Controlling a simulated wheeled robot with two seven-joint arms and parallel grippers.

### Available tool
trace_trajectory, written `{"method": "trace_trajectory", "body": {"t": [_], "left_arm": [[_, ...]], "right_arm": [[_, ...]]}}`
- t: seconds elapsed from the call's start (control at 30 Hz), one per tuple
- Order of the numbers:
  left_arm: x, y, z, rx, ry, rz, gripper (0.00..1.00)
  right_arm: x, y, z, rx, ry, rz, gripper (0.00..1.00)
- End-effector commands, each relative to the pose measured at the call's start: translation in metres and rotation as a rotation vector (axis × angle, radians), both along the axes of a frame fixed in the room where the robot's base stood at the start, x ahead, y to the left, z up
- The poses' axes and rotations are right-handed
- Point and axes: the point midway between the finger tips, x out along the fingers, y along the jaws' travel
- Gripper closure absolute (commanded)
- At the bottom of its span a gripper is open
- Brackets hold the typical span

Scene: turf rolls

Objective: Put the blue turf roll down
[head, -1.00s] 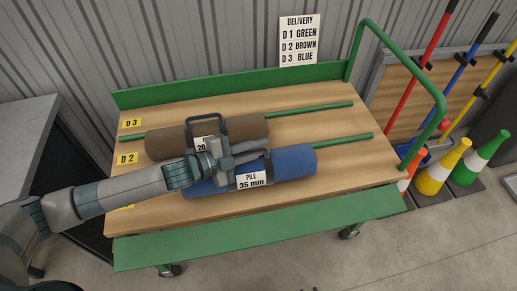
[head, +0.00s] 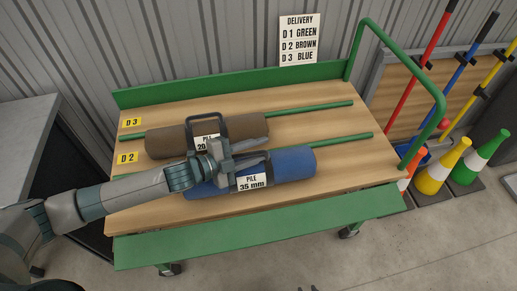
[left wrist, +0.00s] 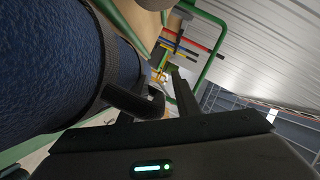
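The blue turf roll (head: 290,165), labelled PILE 35 mm, lies across the front part of the wooden trolley deck (head: 345,180), in front of the front green rail. My left gripper (head: 245,152) is over its middle and hides its handle in the head view. In the left wrist view the blue roll (left wrist: 45,65) fills the left side, with a dark strap and handle (left wrist: 150,101) close to the fingers. The fingers stand apart around the handle; I cannot tell whether either touches it. My right gripper is not in view.
A brown roll (head: 165,142) with an upright handle lies just behind the blue one. Yellow lane tags D 3 (head: 131,122) and D 2 (head: 126,157) mark the deck's left edge. A delivery sign (head: 299,40) lists D3 blue. Cones (head: 443,167) stand right of the trolley.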

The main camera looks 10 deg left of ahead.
Motion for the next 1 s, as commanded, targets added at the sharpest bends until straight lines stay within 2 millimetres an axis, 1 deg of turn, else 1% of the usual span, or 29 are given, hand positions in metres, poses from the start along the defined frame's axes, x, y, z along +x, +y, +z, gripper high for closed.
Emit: {"method": "trace_trajectory", "body": {"t": [0.07, 0.27, 0.53, 0.7, 0.8, 1.0], "left_arm": [[-0.001, 0.0, 0.002, 0.001, 0.002, -0.001, 0.69], [-0.011, 0.014, 0.003, 0.002, 0.002, 0.001, 0.69], [-0.037, 0.049, 0.012, 0.002, 0.003, 0.0, 0.69], [-0.053, 0.071, 0.018, 0.003, 0.002, 0.001, 0.69], [-0.061, 0.082, 0.021, 0.001, 0.002, 0.001, 0.69], [-0.069, 0.093, 0.026, 0.0, 0.001, 0.001, 0.69]], "right_arm": [[-0.002, -0.001, 0.0, -0.001, 0.005, 0.0, 0.69], [-0.006, -0.005, -0.006, -0.005, 0.008, 0.001, 0.69], [0.007, -0.007, -0.002, -0.006, -0.014, 0.001, 0.69], [0.002, -0.007, -0.006, -0.012, 0.025, -0.006, 0.69], [0.002, -0.01, -0.009, -0.018, 0.04, -0.009, 0.69], [0.001, -0.013, -0.011, -0.024, 0.059, -0.011, 0.69]]}}
